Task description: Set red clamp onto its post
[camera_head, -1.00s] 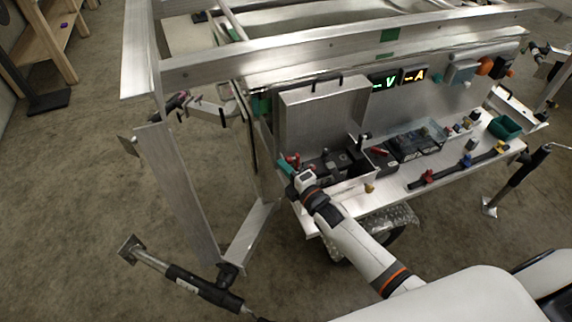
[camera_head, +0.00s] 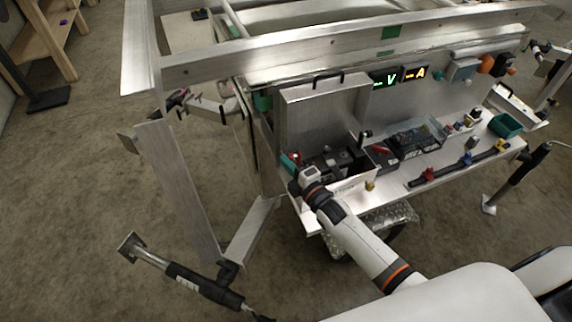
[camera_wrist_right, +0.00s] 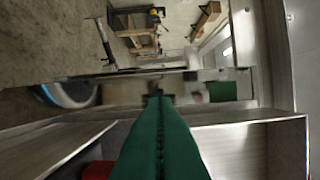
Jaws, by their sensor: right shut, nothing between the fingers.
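A small red piece (camera_head: 295,157), which looks like the red clamp, shows beside dark battery-like boxes (camera_head: 330,160) at the left end of the aluminium shelf. My right gripper (camera_head: 288,164), with teal fingers, is right next to it, partly hidden by its own wrist. In the right wrist view the green fingers (camera_wrist_right: 160,112) are pressed together with nothing between them. A red thing (camera_wrist_right: 97,171) shows at the lower left edge there, beside the fingers and cut off by the frame. I cannot make out the post. My left gripper is not in view.
An upright metal panel (camera_head: 318,112) with a handle stands behind the boxes. A second red piece (camera_head: 381,149) lies on a dark box to the right. A dark rail (camera_head: 450,169) carries red, blue and yellow pieces. A teal bin (camera_head: 505,126) is at the shelf's right end.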

